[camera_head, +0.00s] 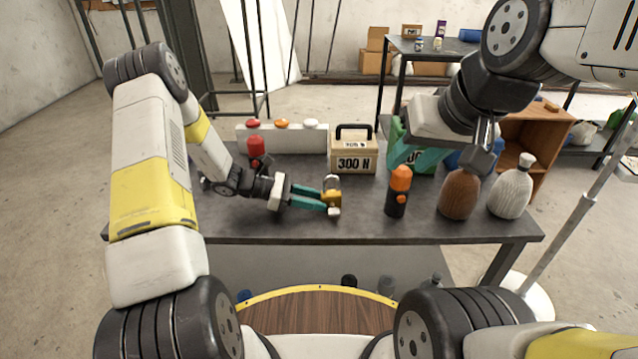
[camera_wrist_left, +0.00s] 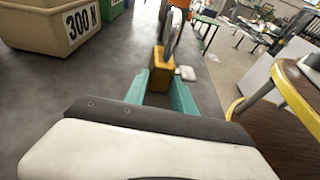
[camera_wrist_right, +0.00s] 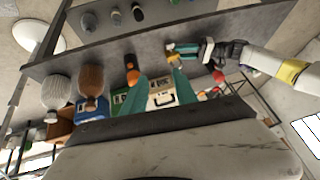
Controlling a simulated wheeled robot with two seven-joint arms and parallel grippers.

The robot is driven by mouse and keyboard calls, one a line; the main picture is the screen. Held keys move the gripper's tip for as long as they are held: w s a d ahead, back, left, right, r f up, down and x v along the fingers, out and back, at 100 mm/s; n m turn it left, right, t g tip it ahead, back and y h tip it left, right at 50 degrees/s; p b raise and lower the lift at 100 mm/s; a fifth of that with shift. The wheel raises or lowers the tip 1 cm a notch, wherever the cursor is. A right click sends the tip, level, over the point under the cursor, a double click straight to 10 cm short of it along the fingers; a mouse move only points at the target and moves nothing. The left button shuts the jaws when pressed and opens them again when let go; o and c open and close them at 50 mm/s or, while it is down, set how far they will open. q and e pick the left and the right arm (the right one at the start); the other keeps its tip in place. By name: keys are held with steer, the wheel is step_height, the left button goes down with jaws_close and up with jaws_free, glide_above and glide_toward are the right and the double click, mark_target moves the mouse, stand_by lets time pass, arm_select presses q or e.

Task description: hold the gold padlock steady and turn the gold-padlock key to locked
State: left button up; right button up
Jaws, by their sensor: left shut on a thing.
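The gold padlock (camera_head: 332,198) is near the front middle of the table, its shackle up. It also shows in the left wrist view (camera_wrist_left: 160,73). My left gripper (camera_head: 323,200) is shut on the padlock, with teal fingers on either side of it. A small pale piece (camera_head: 334,211), perhaps the key's head, sticks out at the padlock's front side; it also shows in the left wrist view (camera_wrist_left: 187,73). I cannot tell which way the key is turned. My right gripper (camera_wrist_right: 160,74) is open and empty, raised over the right part of the table, apart from the padlock.
A 300 N box (camera_head: 352,157) with a black handle stands behind the padlock. An orange-capped bottle (camera_head: 398,192), a brown bottle (camera_head: 460,194) and a whitish bottle (camera_head: 511,192) stand to the right. A panel with coloured buttons (camera_head: 283,137) is at the back. The table front (camera_head: 300,228) is clear.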

steer(key=o, duration=0.5)
steer(key=shift+w+a, duration=0.1)
steer(key=w+a+r+m+t+y, duration=0.1)
steer(key=w+a+r+m+y, duration=0.1)
steer(key=w+a, duration=0.4)
steer(key=a+m+y, duration=0.1)
steer(key=a+m, duration=0.1)
steer(key=shift+w+a+m, duration=0.25)
steer(key=shift+a+m, duration=0.1)
steer(key=shift+m, duration=0.05)
steer(key=m+t+h, duration=0.1)
steer(key=m+t, duration=0.2)
steer(key=m, duration=1)
glide_above(333, 212)
step_height(333, 212, down, 2)
steer(key=f+m+g, duration=0.2)
steer(key=f+m, duration=0.2)
steer(key=f, duration=0.3)
steer(key=s+f+m+g+h, duration=0.1)
steer(key=f+m+g, duration=0.1)
steer(key=f+m, duration=0.3)
steer(key=s+f+m+g+h, duration=0.1)
steer(key=f+m, duration=0.4)
steer(key=f, duration=0.6)
steer(key=shift+d+f+g, duration=0.15)
steer(key=shift+d+g, duration=0.1)
steer(key=shift+g, duration=0.35)
steer(key=shift+x, duration=1.5)
